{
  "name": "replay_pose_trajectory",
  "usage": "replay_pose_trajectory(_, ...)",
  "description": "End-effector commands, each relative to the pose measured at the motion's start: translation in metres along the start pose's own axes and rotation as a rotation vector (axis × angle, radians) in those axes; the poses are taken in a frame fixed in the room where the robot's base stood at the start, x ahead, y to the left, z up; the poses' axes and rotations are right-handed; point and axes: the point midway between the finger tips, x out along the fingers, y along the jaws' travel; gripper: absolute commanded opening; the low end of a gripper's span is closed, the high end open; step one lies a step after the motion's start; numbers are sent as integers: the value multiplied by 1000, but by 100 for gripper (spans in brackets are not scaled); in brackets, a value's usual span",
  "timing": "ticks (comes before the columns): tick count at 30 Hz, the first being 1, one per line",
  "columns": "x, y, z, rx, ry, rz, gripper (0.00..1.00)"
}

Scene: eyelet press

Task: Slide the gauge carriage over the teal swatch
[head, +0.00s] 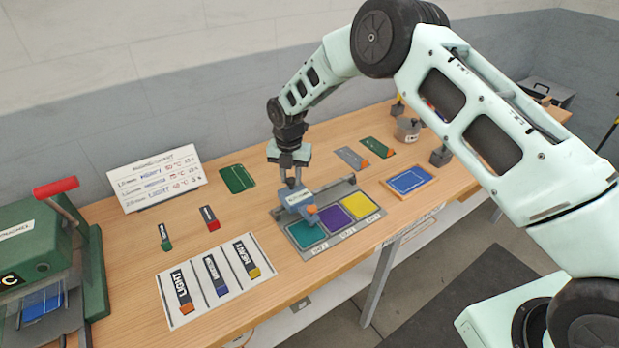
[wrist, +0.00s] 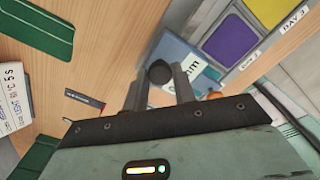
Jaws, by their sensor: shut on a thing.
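The gauge carriage (head: 297,202) is a blue-grey block with an orange tip on the rail at the back of the grey swatch tray (head: 344,239). It stands at the left end, at the teal swatch (head: 307,236), and covers that swatch's back part. The purple swatch (head: 335,218) and yellow swatch (head: 361,205) lie uncovered to the right. My gripper (head: 291,182) is above the carriage, shut on its dark round knob (wrist: 160,72).
A white card (head: 207,283) with labelled strips lies at front left. A green press (head: 45,255) with a red handle stands at far left. A sign (head: 158,178) stands behind. A blue swatch on a wooden tray (head: 430,187) lies to the right.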

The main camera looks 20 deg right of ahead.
Motion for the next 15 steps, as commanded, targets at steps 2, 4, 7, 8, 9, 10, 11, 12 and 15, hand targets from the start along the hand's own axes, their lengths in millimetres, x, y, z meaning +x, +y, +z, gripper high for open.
replay_pose_trajectory(2,2,10,-10,-2,-1,2,0)
replay_pose_trajectory(4,0,14,-14,-1,-1,1,0)
replay_pose_trajectory(7,-1,16,-16,1,-1,1,0)
replay_pose_trajectory(8,-1,16,-17,1,-1,1,0)
replay_pose_trajectory(9,-2,16,-17,1,-1,1,0)
replay_pose_trajectory(10,-2,16,-17,1,0,2,0)
replay_pose_trajectory(11,-2,17,-17,0,0,2,0)
replay_pose_trajectory(12,-2,17,-17,0,0,2,0)
replay_pose_trajectory(15,-2,17,-18,0,1,3,38)
